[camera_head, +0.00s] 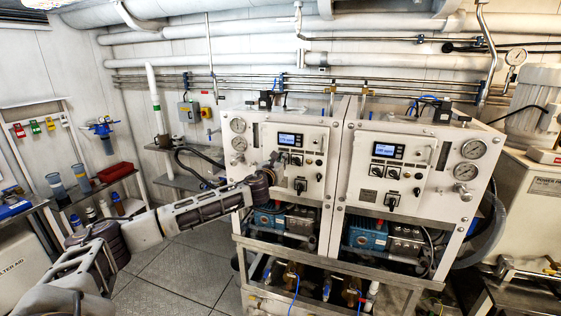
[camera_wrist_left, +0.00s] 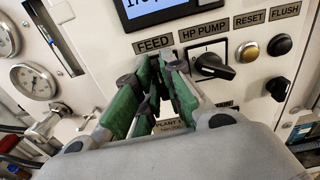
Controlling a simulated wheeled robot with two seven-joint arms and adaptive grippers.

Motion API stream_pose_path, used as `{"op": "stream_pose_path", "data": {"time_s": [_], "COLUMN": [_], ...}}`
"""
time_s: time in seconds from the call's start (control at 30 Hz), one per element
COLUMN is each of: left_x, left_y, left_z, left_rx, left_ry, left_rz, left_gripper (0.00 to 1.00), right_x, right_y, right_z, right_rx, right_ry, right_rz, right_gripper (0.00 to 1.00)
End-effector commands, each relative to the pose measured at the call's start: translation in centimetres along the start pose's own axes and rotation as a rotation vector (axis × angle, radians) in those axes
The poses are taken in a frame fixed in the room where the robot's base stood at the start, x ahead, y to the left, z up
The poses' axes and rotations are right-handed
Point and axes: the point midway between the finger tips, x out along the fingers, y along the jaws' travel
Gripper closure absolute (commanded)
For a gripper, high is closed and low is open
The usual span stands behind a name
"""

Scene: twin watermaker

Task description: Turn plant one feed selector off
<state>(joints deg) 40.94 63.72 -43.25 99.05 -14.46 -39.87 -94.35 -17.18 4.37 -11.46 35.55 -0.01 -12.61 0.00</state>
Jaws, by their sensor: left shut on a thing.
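The plant one panel (camera_head: 312,172) is the left of two white panels in the head view. My left gripper (camera_head: 275,160) reaches it from the left. In the left wrist view the green-padded fingers (camera_wrist_left: 160,68) are closed together just below the FEED label (camera_wrist_left: 155,43). They are shut on the feed selector, whose knob is mostly hidden between the fingers, so its pointing direction cannot be told. My right gripper is not in view.
Right of the fingers are the black HP pump knob (camera_wrist_left: 214,66), the reset button (camera_wrist_left: 247,51) and the flush button (camera_wrist_left: 280,45). A gauge (camera_wrist_left: 34,80) is on the left. The plant two panel (camera_head: 400,175) stands to the right. The floor (camera_head: 185,265) in front is clear.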

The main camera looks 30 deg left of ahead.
Motion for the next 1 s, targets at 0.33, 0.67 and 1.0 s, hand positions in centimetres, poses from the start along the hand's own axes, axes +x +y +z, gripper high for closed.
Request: {"op": "stream_pose_path", "data": {"time_s": [0.33,0.67,1.0], "left_x": [0.06,0.08,0.09], "left_y": [0.19,0.39,0.64], "left_z": [0.27,0.29,0.28], "left_rx": [-0.176,-0.472,-0.785], "left_ry": [-0.005,-0.006,-0.009], "left_rz": [0.001,0.000,0.000], "left_gripper": [1.00,1.00,1.00], "right_x": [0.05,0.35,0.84], "right_y": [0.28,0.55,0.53], "right_z": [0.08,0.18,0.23], "right_rx": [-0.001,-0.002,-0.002], "right_ry": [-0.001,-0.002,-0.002], "right_rz": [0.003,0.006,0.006], "right_gripper": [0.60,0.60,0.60]}}
